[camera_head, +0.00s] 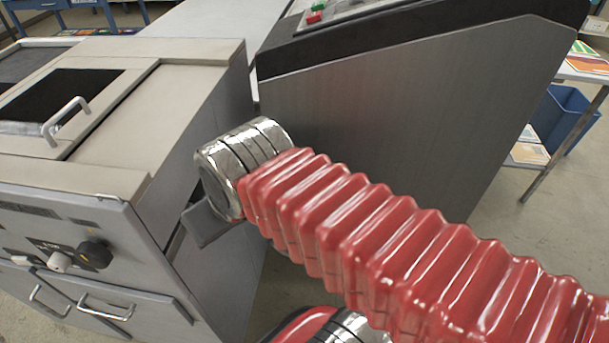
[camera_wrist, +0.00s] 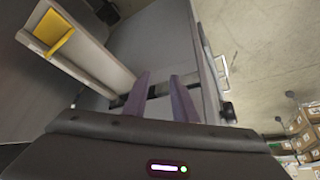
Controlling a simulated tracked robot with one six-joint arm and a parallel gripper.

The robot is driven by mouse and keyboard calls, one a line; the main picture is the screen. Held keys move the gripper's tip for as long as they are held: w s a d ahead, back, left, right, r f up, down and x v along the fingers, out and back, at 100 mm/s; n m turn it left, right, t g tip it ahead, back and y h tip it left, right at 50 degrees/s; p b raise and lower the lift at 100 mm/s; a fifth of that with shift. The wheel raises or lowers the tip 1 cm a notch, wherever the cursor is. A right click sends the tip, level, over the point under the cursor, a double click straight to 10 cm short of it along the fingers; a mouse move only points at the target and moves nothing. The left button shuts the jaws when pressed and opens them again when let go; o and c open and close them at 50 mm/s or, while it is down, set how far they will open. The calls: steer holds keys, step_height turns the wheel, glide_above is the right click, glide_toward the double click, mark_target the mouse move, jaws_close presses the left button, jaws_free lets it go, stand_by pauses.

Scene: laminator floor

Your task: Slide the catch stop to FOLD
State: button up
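My gripper (camera_wrist: 159,88) shows in the wrist view with its two purplish fingers apart, and nothing is seen held between them. A dark bar with a pale section (camera_wrist: 158,90) lies beyond the fingers; I cannot tell whether they touch it. A yellow tab (camera_wrist: 54,37) sits on a pale panel (camera_wrist: 84,52) at the upper left of the wrist view, apart from the fingers. I cannot tell which part is the catch stop, and no FOLD marking is readable. In the head view my red-sleeved arm hides the fingers.
A beige machine (camera_head: 190,85) with a black knob (camera_head: 95,254) and drawer handles (camera_head: 105,309) stands at left. A large grey machine (camera_head: 400,120) stands behind my arm, with a narrow gap between them. A blue bin (camera_head: 565,115) is at right. Boxes (camera_wrist: 308,125) stand at right in the wrist view.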

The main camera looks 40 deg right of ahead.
steer(key=w+d+r+m+g, duration=0.2)
steer(key=d+m, duration=0.3)
steer(key=d, duration=0.6)
steer(key=w+d+r+m+g, duration=0.1)
steer(key=d+r+m+g, duration=0.2)
steer(key=d, duration=0.8)
steer(key=shift+w+d+r+m+g, duration=0.3)
steer(key=shift+r+m, duration=0.2)
steer(key=shift+m, duration=0.7)
steer(key=shift+f, duration=0.15)
step_height(320, 180, down, 14)
steer(key=shift+r, duration=0.2)
steer(key=shift+c, duration=0.3)
steer(key=shift+w+a, duration=0.1)
jaws_close()
